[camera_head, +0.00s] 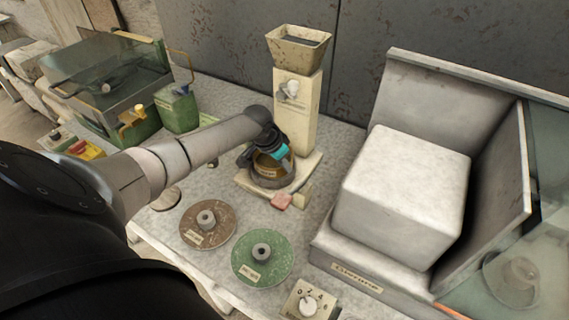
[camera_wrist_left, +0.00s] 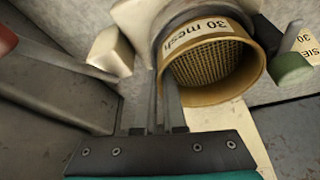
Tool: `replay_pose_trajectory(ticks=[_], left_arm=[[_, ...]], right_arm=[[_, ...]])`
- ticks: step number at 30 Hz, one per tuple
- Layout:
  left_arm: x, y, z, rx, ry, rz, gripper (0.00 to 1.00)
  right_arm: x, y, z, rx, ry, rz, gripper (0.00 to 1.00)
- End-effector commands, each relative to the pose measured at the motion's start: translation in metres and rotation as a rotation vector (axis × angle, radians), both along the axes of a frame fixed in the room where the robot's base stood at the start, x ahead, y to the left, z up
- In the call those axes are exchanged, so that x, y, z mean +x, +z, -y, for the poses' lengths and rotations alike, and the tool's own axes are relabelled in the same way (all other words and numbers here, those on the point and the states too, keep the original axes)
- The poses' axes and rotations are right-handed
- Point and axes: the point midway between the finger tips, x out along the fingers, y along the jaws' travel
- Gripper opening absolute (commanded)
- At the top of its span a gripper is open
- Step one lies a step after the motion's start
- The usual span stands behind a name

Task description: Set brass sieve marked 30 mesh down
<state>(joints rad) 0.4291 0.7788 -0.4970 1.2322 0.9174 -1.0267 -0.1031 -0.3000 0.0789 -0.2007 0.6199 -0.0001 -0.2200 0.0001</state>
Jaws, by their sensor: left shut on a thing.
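The brass sieve (camera_head: 271,174) is a short round ring with a mesh and a pale label. In the left wrist view the sieve (camera_wrist_left: 212,68) shows its label "30 mesh" and its open mesh side. My left gripper (camera_head: 268,148) is shut on the sieve's wall, and its two fingers (camera_wrist_left: 163,85) straddle that wall in the wrist view. The sieve is over the base (camera_head: 245,183) of the cream hopper stand (camera_head: 297,110). The gripper hides part of it, and I cannot tell whether it touches the base. My right gripper is not in view.
A brown disc (camera_head: 222,223) and a green disc (camera_head: 280,262) lie in front. A pink block (camera_head: 281,201) sits by the stand base. A large white block (camera_head: 402,190) in a grey metal housing (camera_head: 440,90) stands right. A dial box (camera_head: 296,304) is at the front edge.

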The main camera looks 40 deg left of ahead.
Motion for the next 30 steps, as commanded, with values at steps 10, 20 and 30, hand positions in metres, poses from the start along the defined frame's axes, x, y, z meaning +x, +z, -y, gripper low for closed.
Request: replay_pose_trajectory(ticks=[10, 20, 30], left_arm=[[0.0, -0.007, 0.0, 0.0, 0.0, 0.002, 0.0], [0.0, -0.014, 0.0, 0.0, 0.0, 0.001, 0.0], [0.0, -0.015, 0.0, 0.0, 0.0, 0.001, 0.34]], right_arm=[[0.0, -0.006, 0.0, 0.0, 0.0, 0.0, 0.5], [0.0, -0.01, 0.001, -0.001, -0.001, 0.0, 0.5], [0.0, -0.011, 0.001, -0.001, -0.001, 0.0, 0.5]])
